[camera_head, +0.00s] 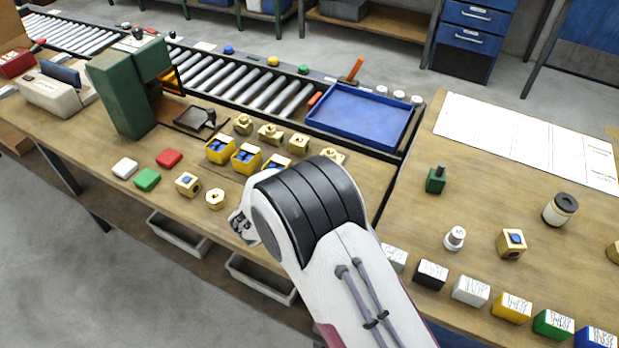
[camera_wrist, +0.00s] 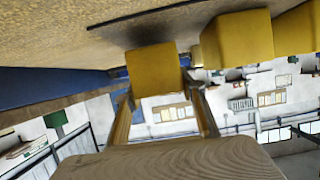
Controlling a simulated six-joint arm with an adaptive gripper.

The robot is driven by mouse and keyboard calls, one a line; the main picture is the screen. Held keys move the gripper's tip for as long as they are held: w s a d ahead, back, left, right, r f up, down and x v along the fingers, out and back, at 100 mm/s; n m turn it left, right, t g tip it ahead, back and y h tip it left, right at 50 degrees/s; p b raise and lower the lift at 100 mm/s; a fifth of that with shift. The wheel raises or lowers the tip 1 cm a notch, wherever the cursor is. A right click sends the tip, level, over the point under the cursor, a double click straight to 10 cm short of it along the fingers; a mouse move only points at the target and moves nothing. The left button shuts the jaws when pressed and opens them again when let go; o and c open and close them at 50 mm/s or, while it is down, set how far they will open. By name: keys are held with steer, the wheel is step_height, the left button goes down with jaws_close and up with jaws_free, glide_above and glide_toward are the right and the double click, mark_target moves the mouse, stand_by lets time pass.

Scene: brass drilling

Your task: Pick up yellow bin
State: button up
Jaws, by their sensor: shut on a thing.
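A yellow bin (camera_wrist: 153,72) sits between the two fingers of my gripper (camera_wrist: 163,92) in the wrist view, and the gripper is shut on it. The bin is close to the wooden tabletop, with a dark shadow beside it; I cannot tell whether it touches the surface. Two more yellow bins, a near one (camera_wrist: 238,42) and a farther one (camera_wrist: 298,28), stand to its right there. In the head view, yellow bins with blue contents stand in a row, at left (camera_head: 220,150), middle (camera_head: 246,159) and right (camera_head: 275,164).
Brass fittings (camera_head: 270,134) stand just behind the bins. A blue tray (camera_head: 360,117) lies behind them, beside a roller conveyor (camera_head: 250,87). A green machine (camera_head: 124,90) stands at left. Red (camera_head: 169,158), green (camera_head: 147,180) and white (camera_head: 125,168) blocks lie in front.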

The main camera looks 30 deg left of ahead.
step_height(320, 180, up, 8)
steer(key=shift+r, duration=0.25)
stand_by(1.0)
step_height(320, 180, up, 13)
steer(key=w+d+m+g+h, duration=0.1)
steer(key=w+d+m+h, duration=0.3)
steer(key=d, duration=0.9)
steer(key=w+d+m+h, duration=0.15)
steer(key=w+d, duration=0.35)
steer(key=d, duration=0.8)
steer(key=s+d+m+g+h, duration=0.2)
steer(key=s+d+m, duration=0.1)
steer(key=d, duration=1)
steer(key=s+d+m+g+h, duration=0.2)
steer(key=s+d+g+h, duration=0.1)
steer(key=d, duration=1.1)
steer(key=s+d+m+g+h, duration=0.2)
steer(key=s+d+m, duration=0.15)
steer(key=d, duration=0.95)
steer(key=shift+n, duration=0.3)
steer(key=shift+s+f, duration=0.1)
steer(key=shift+f, duration=2.45)
